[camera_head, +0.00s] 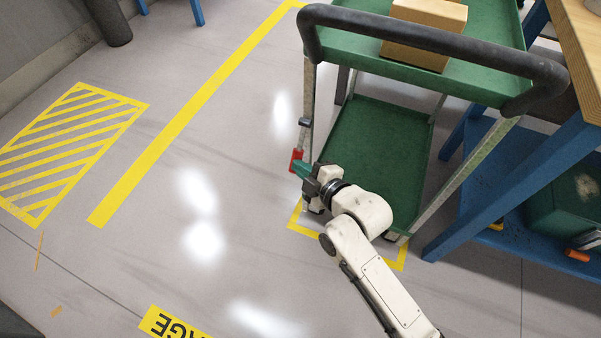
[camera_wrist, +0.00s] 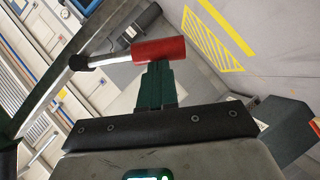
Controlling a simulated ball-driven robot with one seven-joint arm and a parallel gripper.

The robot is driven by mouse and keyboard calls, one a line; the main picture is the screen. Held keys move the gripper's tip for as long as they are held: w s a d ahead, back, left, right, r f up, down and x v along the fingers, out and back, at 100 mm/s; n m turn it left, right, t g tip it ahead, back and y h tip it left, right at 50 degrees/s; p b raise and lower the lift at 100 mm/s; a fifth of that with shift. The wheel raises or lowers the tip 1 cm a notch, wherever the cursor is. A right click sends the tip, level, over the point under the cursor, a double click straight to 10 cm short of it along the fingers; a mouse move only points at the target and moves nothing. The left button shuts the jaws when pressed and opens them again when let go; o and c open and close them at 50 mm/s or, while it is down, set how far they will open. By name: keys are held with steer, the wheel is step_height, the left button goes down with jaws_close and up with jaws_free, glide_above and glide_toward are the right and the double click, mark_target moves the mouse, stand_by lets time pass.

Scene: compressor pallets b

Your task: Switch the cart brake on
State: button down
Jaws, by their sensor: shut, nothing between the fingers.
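The cart (camera_head: 375,150) is green with two shelves, grey metal legs and a black push handle (camera_head: 430,38). A brake lever with a red grip (camera_head: 296,160) is on the cart's left front leg. In the wrist view the red grip (camera_wrist: 158,51) lies across the tips of my gripper (camera_wrist: 156,75), with its metal rod running left to a black pivot (camera_wrist: 80,62). My gripper (camera_head: 302,168) has green fingers, shut together, and they are at the grip, seemingly touching it. Nothing shows between the fingers.
A cardboard box (camera_head: 424,30) sits on the cart's top shelf. A blue-legged workbench (camera_head: 510,190) with a green crate (camera_head: 570,205) stands close on the right. Yellow floor marking (camera_head: 403,255) surrounds the cart's base. The floor on the left is open.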

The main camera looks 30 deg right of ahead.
steer(key=shift+w+d+f+n+t+b, duration=0.25)
steer(key=shift+f+n+t+b, duration=0.2)
steer(key=shift+b, duration=0.2)
steer(key=shift+d, duration=0.1)
steer(key=shift+s, duration=0.1)
